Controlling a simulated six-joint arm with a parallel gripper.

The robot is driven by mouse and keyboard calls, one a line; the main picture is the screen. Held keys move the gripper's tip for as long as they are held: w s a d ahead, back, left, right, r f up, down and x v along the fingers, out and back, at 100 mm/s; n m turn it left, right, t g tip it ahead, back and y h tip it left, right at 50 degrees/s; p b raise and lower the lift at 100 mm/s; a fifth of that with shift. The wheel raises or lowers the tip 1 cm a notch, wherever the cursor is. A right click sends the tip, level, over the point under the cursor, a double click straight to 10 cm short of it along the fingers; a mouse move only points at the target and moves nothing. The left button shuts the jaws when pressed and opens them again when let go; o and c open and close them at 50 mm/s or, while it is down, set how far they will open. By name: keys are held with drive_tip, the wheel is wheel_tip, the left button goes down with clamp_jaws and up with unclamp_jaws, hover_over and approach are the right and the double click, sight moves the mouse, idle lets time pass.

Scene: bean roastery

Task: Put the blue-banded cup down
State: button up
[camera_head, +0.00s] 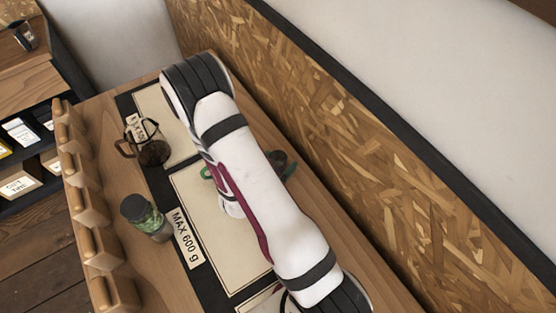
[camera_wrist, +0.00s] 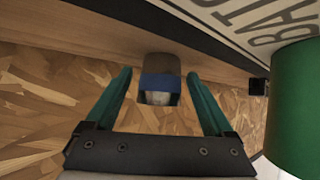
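The blue-banded cup (camera_wrist: 160,82) shows in the wrist view, grey with a blue band and a paler part below it. My gripper (camera_wrist: 158,73) has two green fingers, one on each side of the cup. The fingers are apart, with a visible gap between each fingertip and the cup. The cup appears to be at the wooden table top; its contact with the table is not clear. In the head view my arm covers most of the gripper, and only bits of green show on either side. I cannot make out the cup there for sure.
A large green cylinder (camera_wrist: 294,105) is close on the right in the wrist view. In the head view, a jar with green contents (camera_head: 147,217) and a glass vessel (camera_head: 152,152) stand on the left. Wooden blocks (camera_head: 88,205) line that edge; a chipboard wall (camera_head: 400,150) bounds the right.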

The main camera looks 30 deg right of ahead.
drive_tip(key=shift+a+r, duration=0.2)
drive_tip(key=shift+r, duration=0.1)
drive_tip(key=v, duration=1.1)
drive_tip(key=shift+s+r, duration=0.2)
drive_tip(key=shift+s, duration=0.05)
drive_tip(key=shift+a, duration=0.15)
